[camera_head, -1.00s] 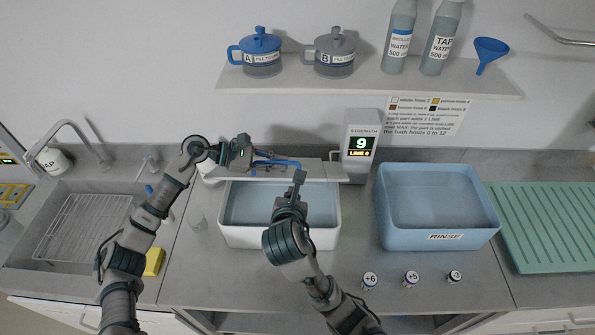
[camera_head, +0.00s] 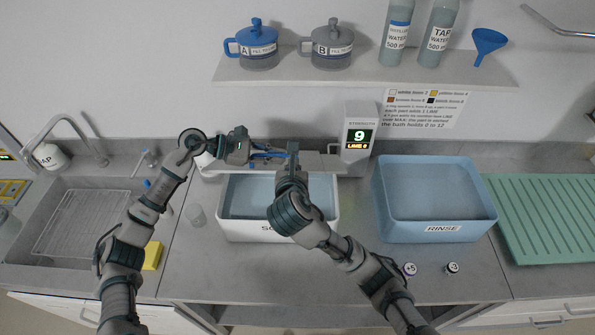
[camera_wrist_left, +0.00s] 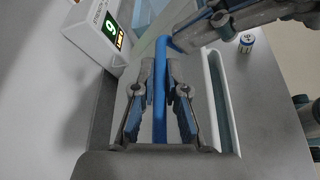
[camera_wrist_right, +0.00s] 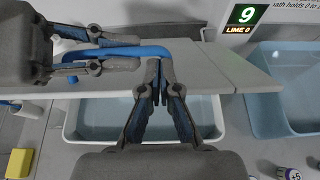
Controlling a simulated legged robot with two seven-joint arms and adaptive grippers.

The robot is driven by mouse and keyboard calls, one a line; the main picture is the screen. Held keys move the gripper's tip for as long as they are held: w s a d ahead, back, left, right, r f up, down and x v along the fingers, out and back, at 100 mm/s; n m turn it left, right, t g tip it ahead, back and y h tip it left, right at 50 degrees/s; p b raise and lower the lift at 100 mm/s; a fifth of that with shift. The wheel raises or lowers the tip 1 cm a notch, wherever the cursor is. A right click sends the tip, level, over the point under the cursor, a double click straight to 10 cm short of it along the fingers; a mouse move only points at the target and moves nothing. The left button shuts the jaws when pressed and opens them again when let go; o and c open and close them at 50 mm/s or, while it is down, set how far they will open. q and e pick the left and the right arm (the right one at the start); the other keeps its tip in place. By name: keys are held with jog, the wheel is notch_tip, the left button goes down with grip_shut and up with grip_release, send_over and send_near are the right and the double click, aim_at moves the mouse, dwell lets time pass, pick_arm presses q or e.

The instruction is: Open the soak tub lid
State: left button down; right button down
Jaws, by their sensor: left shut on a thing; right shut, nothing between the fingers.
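The soak tub (camera_head: 327,230) is a white basin whose front label is partly hidden by my right arm. Its grey lid panel (camera_head: 325,161) is along the tub's back edge, and the pale blue inside shows in front of it. The panel also shows in the right wrist view (camera_wrist_right: 215,72). A blue bar handle (camera_wrist_right: 125,51) runs along it. My left gripper (camera_head: 262,154) is shut on this handle, which lies between its fingers in the left wrist view (camera_wrist_left: 159,95). My right gripper (camera_wrist_right: 158,72) is shut and empty by the handle's right end; I cannot tell if they touch.
A strength display (camera_head: 358,140) reading 9 stands right of the panel. The blue rinse tub (camera_head: 442,229) and a green ridged mat (camera_head: 540,220) are further right. Small vials (camera_head: 452,268) stand in front. A sink (camera_head: 85,225) and yellow sponge (camera_head: 152,256) are left.

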pick_arm(q)
jog(key=shift+w+a, duration=0.15)
jog(key=shift+a, duration=0.1)
pick_arm(e)
jog(key=shift+w+f, duration=0.15)
jog(key=shift+w, duration=0.15)
